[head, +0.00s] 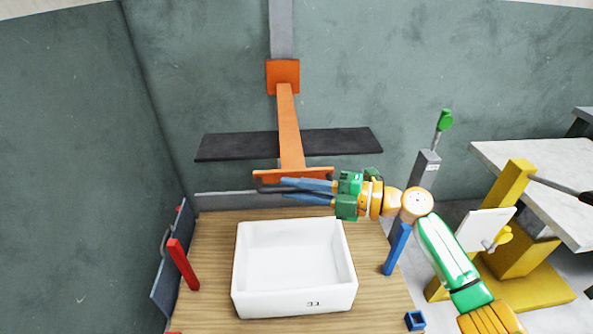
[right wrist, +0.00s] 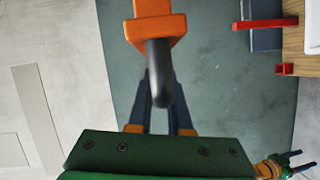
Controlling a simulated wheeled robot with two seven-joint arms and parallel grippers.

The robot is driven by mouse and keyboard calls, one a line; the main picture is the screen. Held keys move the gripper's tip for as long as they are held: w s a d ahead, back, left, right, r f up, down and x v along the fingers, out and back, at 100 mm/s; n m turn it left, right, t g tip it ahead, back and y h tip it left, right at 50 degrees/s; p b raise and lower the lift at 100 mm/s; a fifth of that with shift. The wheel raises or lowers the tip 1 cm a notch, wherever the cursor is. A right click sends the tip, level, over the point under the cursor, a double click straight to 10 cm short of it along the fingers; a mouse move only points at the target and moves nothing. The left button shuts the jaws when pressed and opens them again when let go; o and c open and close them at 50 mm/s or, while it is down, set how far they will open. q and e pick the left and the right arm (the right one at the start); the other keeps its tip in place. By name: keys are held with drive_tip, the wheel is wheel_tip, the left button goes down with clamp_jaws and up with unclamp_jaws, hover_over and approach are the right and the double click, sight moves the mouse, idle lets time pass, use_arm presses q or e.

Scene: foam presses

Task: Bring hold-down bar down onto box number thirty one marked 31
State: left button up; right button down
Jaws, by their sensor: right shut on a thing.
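The hold-down bar is an orange arm (head: 289,120) hinged to a grey post at the back, with a long black crosspiece (head: 340,142). It is raised, above and behind the box. Its dark handle (right wrist: 160,72) is under the orange front end. My right gripper (head: 290,188) is shut on that handle, with its blue fingers around it in the right wrist view (right wrist: 160,105). The white open box marked 31 (head: 290,302) stands on the wooden table and looks empty. My left gripper (right wrist: 296,163) shows small in the right wrist view, fingers apart and empty.
The wooden table (head: 380,295) has a red post (head: 183,264) at left and a blue post (head: 397,249) at right. A grey post with a green knob (head: 445,120) stands behind right. Yellow equipment (head: 510,265) and a pale table (head: 550,170) are farther right.

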use_arm(q)
wheel_tip(320, 180, down, 23)
drive_tip(key=w+a+b, duration=0.2)
drive_tip(key=a+b, duration=0.1)
drive_tip(key=b, duration=1.8)
drive_tip(key=w+d+t+b, duration=0.1)
drive_tip(key=w+d+b, duration=0.3)
drive_tip(key=w+b, duration=0.35)
drive_tip(key=w+d+r+b, duration=0.1)
drive_tip(key=w+r+b, duration=0.1)
drive_tip(key=w+r, duration=0.3)
drive_tip(key=shift+d+r+t, duration=0.25)
drive_tip(key=shift+r+t, duration=0.15)
drive_tip(key=shift+r, duration=1.2)
use_arm(e)
wheel_tip(320, 180, down, 41)
